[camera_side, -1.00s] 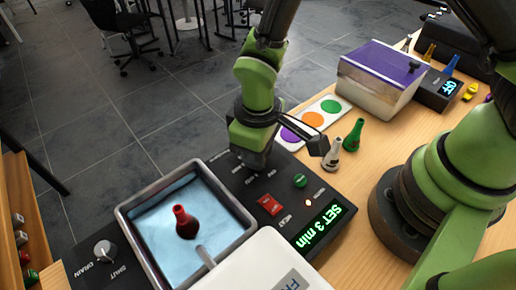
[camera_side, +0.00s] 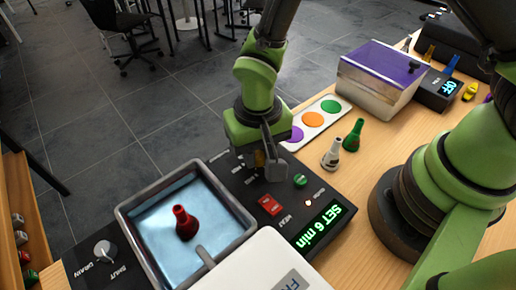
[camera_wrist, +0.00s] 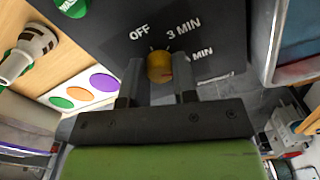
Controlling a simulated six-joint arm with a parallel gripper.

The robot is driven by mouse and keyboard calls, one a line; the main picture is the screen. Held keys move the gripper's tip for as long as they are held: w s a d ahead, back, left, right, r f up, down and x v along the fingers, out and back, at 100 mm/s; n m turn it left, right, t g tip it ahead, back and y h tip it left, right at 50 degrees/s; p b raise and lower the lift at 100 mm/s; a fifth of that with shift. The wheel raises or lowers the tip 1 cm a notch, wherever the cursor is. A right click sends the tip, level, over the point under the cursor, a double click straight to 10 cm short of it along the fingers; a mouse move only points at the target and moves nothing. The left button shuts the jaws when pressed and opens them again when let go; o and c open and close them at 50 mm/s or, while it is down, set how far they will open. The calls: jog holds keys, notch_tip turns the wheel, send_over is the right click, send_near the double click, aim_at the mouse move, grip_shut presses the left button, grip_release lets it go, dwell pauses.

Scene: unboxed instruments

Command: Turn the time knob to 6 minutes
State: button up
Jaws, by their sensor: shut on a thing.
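The time knob is a small yellow-orange dial (camera_wrist: 160,66) on the dark panel, with a red mark toward its right side. Printed labels OFF, 3 MIN and a partly hidden MIN label lie around it. My gripper (camera_wrist: 159,80) is shut on the knob, one finger on each side. In the side view my gripper (camera_side: 266,165) points down at the panel, and a sliver of the knob (camera_side: 260,158) shows between the fingers. The green display (camera_side: 321,226) reads SET 6 min.
A steel basin (camera_side: 135,235) with a red flask (camera_side: 185,222) is at the left of the panel. A red button (camera_side: 270,205) and a green button (camera_side: 300,181) sit near my gripper.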

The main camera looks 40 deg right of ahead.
aim_at(258, 154)
dwell(0.3)
jog(key=o, duration=0.9)
notch_tip(258, 154, up, 10)
dwell(0.4)
